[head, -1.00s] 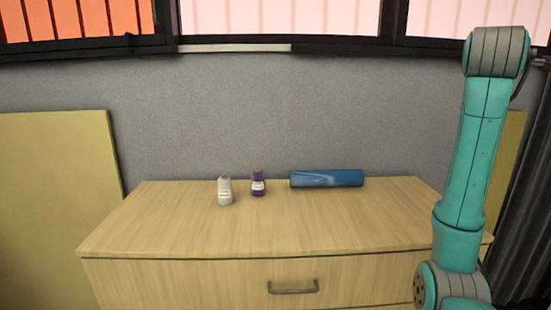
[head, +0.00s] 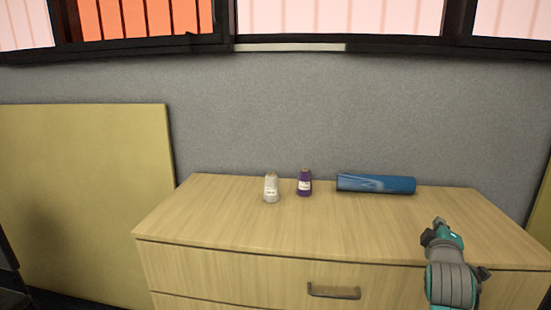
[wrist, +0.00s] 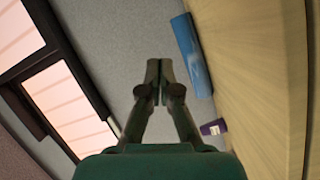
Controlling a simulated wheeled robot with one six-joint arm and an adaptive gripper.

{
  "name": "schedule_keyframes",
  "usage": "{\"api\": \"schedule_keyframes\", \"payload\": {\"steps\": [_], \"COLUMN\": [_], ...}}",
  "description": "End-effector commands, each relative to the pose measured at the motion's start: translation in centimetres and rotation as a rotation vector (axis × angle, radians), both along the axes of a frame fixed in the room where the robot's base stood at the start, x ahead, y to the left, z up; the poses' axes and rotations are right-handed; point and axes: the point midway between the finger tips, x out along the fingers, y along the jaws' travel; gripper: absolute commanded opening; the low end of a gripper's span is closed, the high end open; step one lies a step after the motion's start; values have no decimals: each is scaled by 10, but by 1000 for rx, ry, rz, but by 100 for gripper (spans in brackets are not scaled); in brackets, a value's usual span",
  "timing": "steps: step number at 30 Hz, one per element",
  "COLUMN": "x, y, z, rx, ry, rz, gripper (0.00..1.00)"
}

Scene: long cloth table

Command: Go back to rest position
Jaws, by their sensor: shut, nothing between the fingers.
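My gripper (wrist: 155,80) is shut and empty in the wrist view, its two fingertips together against the grey wall behind. In the head view my teal and grey arm (head: 452,285) reaches in low at the right, in front of the drawer cabinet's right part. The gripper's fingers cannot be made out clearly there. It holds none of the things on the cabinet top and is apart from them.
The wooden cabinet (head: 300,225) carries a white spool (head: 271,188), a purple spool (head: 304,183) and a blue roll (head: 376,184) near its back edge. The front half of the top is clear. A yellowish board (head: 85,200) leans at the left, and a grey wall (head: 300,110) stands behind.

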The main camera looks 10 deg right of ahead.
Motion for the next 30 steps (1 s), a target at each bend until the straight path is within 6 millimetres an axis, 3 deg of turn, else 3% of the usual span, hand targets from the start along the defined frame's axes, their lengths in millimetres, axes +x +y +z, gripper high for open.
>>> {"api": "schedule_keyframes", "payload": {"steps": [1,3,8,15,24,30], "x": [-5,-12,-32,-78,-154,-213], "y": [13,29,64,118,182,219], "z": [-23,-49,-102,-172,-238,-266], "rx": [22,53,127,252,428,553], "ry": [-1,-13,-40,-75,-113,-134], "rz": [20,47,103,182,264,308], "gripper": [0,0,0,0,0,0]}}
